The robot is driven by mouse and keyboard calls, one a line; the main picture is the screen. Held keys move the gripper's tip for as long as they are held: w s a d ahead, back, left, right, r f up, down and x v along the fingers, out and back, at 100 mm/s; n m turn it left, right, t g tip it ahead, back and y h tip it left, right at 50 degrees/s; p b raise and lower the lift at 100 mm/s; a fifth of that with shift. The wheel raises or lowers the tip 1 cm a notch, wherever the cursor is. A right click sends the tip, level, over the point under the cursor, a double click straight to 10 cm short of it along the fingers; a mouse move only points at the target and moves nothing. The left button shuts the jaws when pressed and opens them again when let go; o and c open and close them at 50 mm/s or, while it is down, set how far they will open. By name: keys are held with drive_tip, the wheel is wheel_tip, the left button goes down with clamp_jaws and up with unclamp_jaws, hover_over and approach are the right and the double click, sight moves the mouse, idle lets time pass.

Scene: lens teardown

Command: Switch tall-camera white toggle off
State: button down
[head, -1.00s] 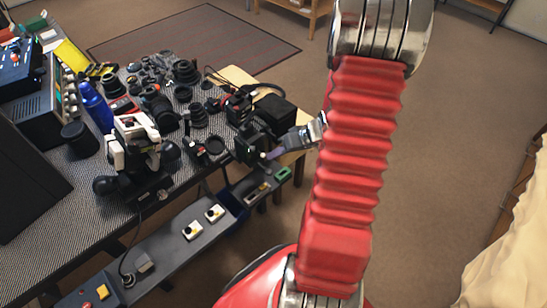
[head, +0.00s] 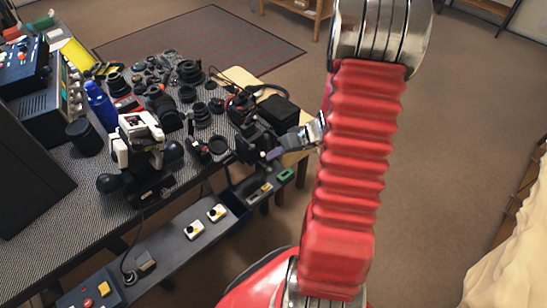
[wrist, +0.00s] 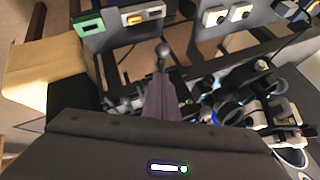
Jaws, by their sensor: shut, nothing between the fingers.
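A dark tall camera (head: 250,140) stands at the near right corner of the patterned table in the head view. A small pale toggle tip (head: 263,155) shows low on its front. My gripper (head: 276,153) has purple fingers, shut and empty, pointing left at the camera's front, right beside the pale tip. In the wrist view my shut fingers (wrist: 161,92) point up the picture, and a grey lever with a round end (wrist: 163,50) shows just past them. I cannot tell whether they touch it, or which way the toggle is set.
A grey rail below the table edge carries white switch boxes (head: 217,212), a yellow toggle (head: 265,188) and a green block (head: 285,174). A white-and-black camera (head: 140,132) and several lenses (head: 188,70) crowd the table. Open carpet lies right of my arm.

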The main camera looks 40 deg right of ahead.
idle(0.4)
drive_tip(key=s+d+r, duration=0.6)
drive_tip(key=s, duration=0.1)
drive_tip(key=shift+s+r, duration=0.35)
drive_tip(key=shift+r, duration=0.05)
idle(0.3)
drive_tip(key=a+r+n+g+h, duration=0.1)
drive_tip(key=a+r+g, duration=0.1)
drive_tip(key=a+r, duration=0.5)
drive_tip(key=a+r+n+g, duration=0.1)
drive_tip(key=a+r, duration=0.3)
drive_tip(key=a, duration=0.6)
drive_tip(key=s+a+r+t+h, duration=0.1)
drive_tip(key=s+a+r+h, duration=0.2)
drive_tip(key=s+a+r, duration=0.4)
drive_tip(key=shift+a+r+t, duration=0.4)
drive_tip(key=shift+a+r, duration=1)
drive_tip(key=shift+a, duration=0.85)
